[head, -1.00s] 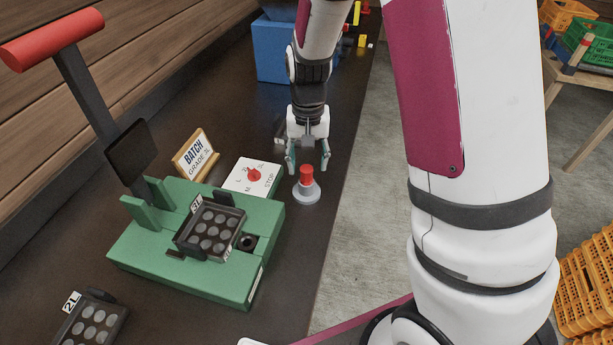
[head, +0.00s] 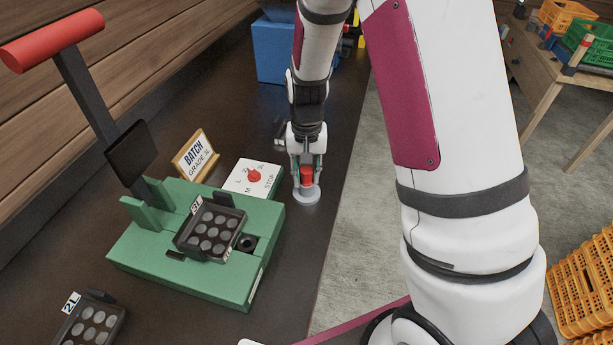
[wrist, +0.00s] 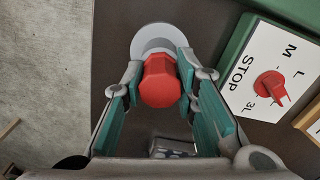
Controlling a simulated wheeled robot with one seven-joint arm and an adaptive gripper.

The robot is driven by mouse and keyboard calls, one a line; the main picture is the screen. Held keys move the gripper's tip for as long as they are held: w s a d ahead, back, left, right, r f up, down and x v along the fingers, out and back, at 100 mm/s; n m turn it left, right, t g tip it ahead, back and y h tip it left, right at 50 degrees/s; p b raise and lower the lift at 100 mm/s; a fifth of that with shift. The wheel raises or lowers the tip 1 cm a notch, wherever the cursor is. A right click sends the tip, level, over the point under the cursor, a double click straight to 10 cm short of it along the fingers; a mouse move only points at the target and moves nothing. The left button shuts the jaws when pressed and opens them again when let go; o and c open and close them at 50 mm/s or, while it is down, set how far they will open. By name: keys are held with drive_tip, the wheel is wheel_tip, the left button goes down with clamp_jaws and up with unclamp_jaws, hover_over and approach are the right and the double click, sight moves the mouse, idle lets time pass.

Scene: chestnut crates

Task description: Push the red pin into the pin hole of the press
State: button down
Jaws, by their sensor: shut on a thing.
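The red pin (head: 306,174) stands upright in a round grey holder (head: 306,194) on the dark bench, right of the press. My gripper (head: 306,172) is around the pin's red head and shut on it; in the wrist view the teal fingers (wrist: 160,80) press on both sides of the red pin (wrist: 160,82). The green press (head: 185,262) carries a dark tray marked 3L (head: 211,230). The pin hole (head: 247,243) is a dark round opening at the press's right end, beside the tray. The press lever has a red handle (head: 52,38) and is raised.
A white dial plate with a red knob (head: 253,177) lies between press and pin. A "BATCH GRADE 3L" sign (head: 195,156) stands behind. A 2L tray (head: 92,322) lies at front left. A blue bin (head: 275,50) is at the back. The bench edge is just right of the pin.

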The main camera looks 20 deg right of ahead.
wheel_tip(320, 180, up, 10)
idle(0.6)
drive_tip(key=shift+a+r+p, duration=0.1)
drive_tip(key=shift+p, duration=0.3)
